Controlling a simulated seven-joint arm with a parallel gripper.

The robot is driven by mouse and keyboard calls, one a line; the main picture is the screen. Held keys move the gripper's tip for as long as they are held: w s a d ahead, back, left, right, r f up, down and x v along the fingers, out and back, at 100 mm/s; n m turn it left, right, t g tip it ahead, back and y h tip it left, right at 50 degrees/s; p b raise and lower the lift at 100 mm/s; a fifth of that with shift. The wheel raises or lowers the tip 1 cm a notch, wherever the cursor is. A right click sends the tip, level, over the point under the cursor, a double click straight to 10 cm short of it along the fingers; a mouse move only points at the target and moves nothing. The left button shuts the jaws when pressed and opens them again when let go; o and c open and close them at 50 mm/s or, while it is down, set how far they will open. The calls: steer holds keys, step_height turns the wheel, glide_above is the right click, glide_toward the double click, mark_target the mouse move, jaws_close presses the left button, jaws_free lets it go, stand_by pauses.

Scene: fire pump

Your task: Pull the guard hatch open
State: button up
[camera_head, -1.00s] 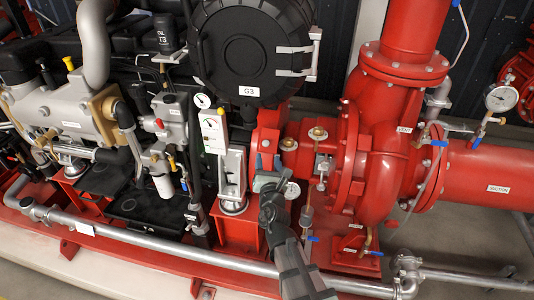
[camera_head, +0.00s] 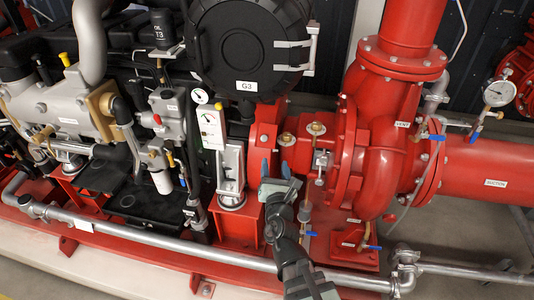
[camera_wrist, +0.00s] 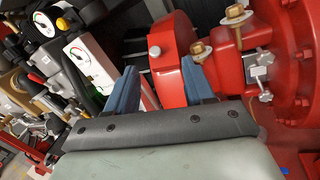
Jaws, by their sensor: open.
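A round black cover (camera_head: 246,38) marked G3 is at the top middle of the head view and looks closed. A grey bar handle (camera_head: 294,44) is on its right side. No label names the guard hatch, so I cannot tell for sure that this cover is it. My gripper (camera_head: 275,169) is below the cover and its handle, apart from both, in front of the red coupling housing (camera_head: 263,135). Its two blue fingers are spread and empty. In the wrist view my gripper (camera_wrist: 160,68) points toward the red housing (camera_wrist: 175,45); the black cover is not clearly visible there.
A white gauge panel (camera_head: 211,128) and a silver bracket (camera_head: 231,175) stand left of my gripper. Brass fittings (camera_head: 316,129) and the red pump casing (camera_head: 384,130) are close on the right. A grey pipe (camera_head: 150,244) crosses the front.

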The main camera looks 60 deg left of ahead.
steer(key=w+d+r+m+t+h, duration=0.1)
steer(key=w+r+m+t+h, duration=0.15)
steer(key=w+r+m, duration=0.7)
steer(key=w+r+m+t+h, duration=0.1)
steer(key=w+r+m+t, duration=0.4)
steer(key=r, duration=0.7)
steer(key=m+g+h, duration=0.4)
steer(key=m+g, duration=1.1)
steer(key=m, duration=0.4)
glide_toward(264, 138)
steer(key=shift+y, duration=0.25)
steer(key=x, duration=0.8)
steer(key=shift+d+f, duration=0.2)
steer(key=shift+d, duration=0.05)
jaws_close()
